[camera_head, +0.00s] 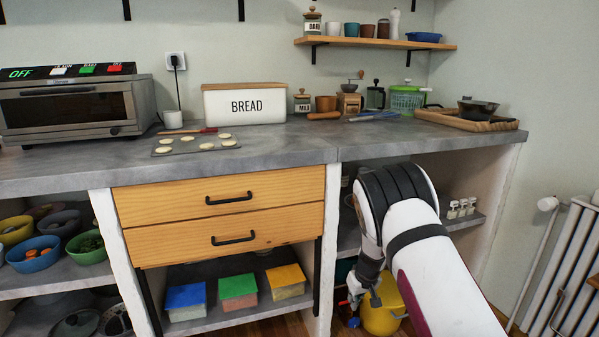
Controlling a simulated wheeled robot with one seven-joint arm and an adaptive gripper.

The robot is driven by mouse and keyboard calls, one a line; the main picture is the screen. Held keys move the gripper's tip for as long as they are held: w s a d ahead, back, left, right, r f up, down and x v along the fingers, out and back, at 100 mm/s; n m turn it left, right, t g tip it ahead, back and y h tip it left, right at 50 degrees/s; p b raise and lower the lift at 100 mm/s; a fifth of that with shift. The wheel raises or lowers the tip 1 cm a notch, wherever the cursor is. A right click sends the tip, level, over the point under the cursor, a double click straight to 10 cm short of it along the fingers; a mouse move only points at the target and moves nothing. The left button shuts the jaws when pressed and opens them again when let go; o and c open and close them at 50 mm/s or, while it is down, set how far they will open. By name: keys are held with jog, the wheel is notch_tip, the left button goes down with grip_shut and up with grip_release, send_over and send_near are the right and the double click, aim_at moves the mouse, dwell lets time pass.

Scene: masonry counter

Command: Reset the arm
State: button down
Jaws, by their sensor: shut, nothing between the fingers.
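My arm comes in from the lower right and bends over in front of the open shelves on the right of the counter. My gripper (363,312) hangs down from it, below the counter top, in front of a yellow bin (382,318). It is shut and appears to hold nothing. The fingertips are small and partly hard to make out. My arm hides part of the right shelf and of the yellow bin.
The grey counter (270,147) carries a toaster oven (70,107), a baking sheet (163,150) with pale rounds, a bread box (245,104) and a wooden tray (440,118). Two drawers (225,195) are shut. A radiator (565,262) stands at the right.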

jog(key=s+a+r+y, duration=0.1)
jog(key=s+r, duration=0.3)
jog(key=r, duration=0.4)
jog(key=s+a+r+m+y, duration=0.1)
jog(key=s+r, duration=0.3)
jog(key=r, duration=0.4)
jog(key=s+a+r, duration=0.2)
jog(key=s+r, duration=0.1)
jog(key=r, duration=0.5)
jog(key=s+r+g, duration=0.1)
jog(key=s+r, duration=0.4)
jog(key=s, duration=0.3)
jog(key=s+r+g, duration=0.1)
jog(key=s+r, duration=0.5)
jog(key=s, duration=0.2)
jog(key=s+d+r+m+g+h, duration=0.1)
jog(key=s+d+h, duration=0.15)
jog(key=s, duration=1.15)
jog(key=s+d+r+m+h, duration=0.1)
jog(key=s+d+m, duration=0.15)
jog(key=s, duration=1.15)
notch_tip(320, 180, up, 33)
jog(key=d+n+t+p, duration=0.1)
jog(key=t+p, duration=0.3)
jog(key=p, duration=2.8)
jog(key=shift+d, duration=0.2)
jog(key=shift+w+f+y, duration=0.1)
jog(key=shift+y, duration=0.15)
